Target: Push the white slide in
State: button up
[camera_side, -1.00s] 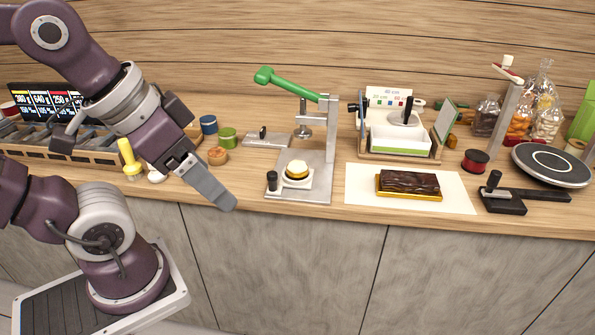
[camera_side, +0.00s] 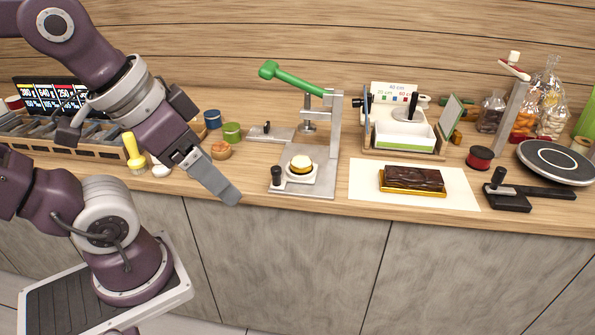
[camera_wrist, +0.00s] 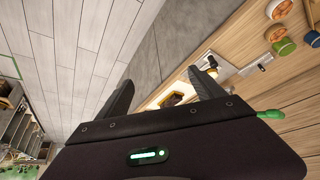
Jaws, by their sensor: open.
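The white slide (camera_side: 303,179) sits low on the grey press (camera_side: 320,186) in the side view, pulled out toward the counter's front edge. A black knob (camera_side: 277,175) stands at its front left, and a round white-and-gold piece (camera_side: 301,163) rests on it. The press's green lever (camera_side: 283,74) is raised. My gripper (camera_side: 231,195) hangs left of the press by the front edge, pointing down and right, apart from the slide. In the wrist view my gripper (camera_wrist: 162,80) has its fingers spread, with nothing held. The right finger hides much of the press there.
A chocolate box (camera_side: 413,180) lies on white paper (camera_side: 364,187) right of the press. The counter strip between my gripper and the press is clear.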

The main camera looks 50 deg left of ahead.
jog(key=c, duration=0.3)
jog(key=a+f+m+g+y, duration=0.1)
jog(key=f+m+g, duration=0.1)
jog(key=w+f+m+g+y, duration=0.1)
jog(key=f+m+g, duration=0.1)
jog(key=f, duration=0.1)
jog(key=a+f+m+g+y, duration=0.1)
jog(key=f+g+y, duration=0.1)
jog(key=shift+w+a+f+m, duration=0.25)
jog(key=shift+a+m, duration=0.05)
jog(key=shift+m, duration=0.1)
grip_shut()
jog(key=m+t+y, duration=0.9)
jog(key=m+y, duration=0.3)
jog(key=m, duration=0.6)
send_near(276, 175)
jog(key=x, duration=0.7)
